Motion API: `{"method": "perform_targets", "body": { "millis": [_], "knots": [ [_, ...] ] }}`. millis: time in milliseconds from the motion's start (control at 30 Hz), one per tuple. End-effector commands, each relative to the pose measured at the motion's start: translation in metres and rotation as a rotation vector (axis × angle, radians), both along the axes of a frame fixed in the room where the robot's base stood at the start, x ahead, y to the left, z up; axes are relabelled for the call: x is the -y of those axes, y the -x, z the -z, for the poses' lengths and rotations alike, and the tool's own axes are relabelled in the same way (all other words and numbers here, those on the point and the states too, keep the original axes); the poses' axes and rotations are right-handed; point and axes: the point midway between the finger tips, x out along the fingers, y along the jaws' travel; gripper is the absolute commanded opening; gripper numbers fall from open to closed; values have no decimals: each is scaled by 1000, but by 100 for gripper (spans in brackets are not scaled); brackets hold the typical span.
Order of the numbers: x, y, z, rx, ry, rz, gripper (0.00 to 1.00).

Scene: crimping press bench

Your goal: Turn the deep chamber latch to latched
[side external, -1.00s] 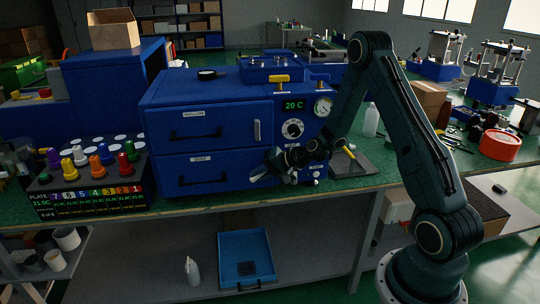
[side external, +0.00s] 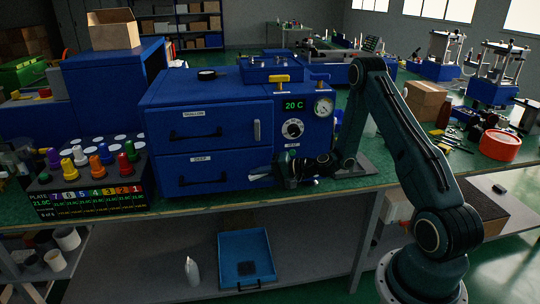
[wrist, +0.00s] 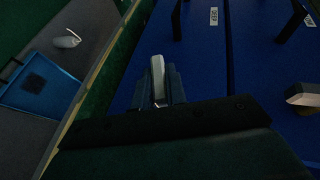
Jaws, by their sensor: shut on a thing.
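The deep chamber latch (wrist: 157,75) is a pale metal lever on the blue press front. In the wrist view it stands between my two fingers, its end showing past them. It lies about sideways along the front, crosswise to the upright upper latch (side external: 257,131). My gripper (side external: 272,175) is shut on it at the right of the lower drawer, marked DEEP (side external: 200,160). My fingers (wrist: 160,88) also show in the wrist view. In the side view my gripper hides most of the lever.
The upper drawer (side external: 208,125) sits above, with the upper latch at the right in the wrist view (wrist: 304,95). A control panel (side external: 304,115) is to the right. Colored knobs (side external: 90,160) stand at the left. A blue tray (side external: 247,255) lies on the lower shelf.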

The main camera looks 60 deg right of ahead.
Motion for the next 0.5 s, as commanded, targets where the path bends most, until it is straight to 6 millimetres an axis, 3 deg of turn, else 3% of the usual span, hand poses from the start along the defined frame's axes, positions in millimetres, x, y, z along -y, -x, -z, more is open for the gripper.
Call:
{"method": "perform_targets", "body": {
  "millis": [500],
  "knots": [
    [1, 0, 1, 145, -143, 1, 0]
  ]
}}
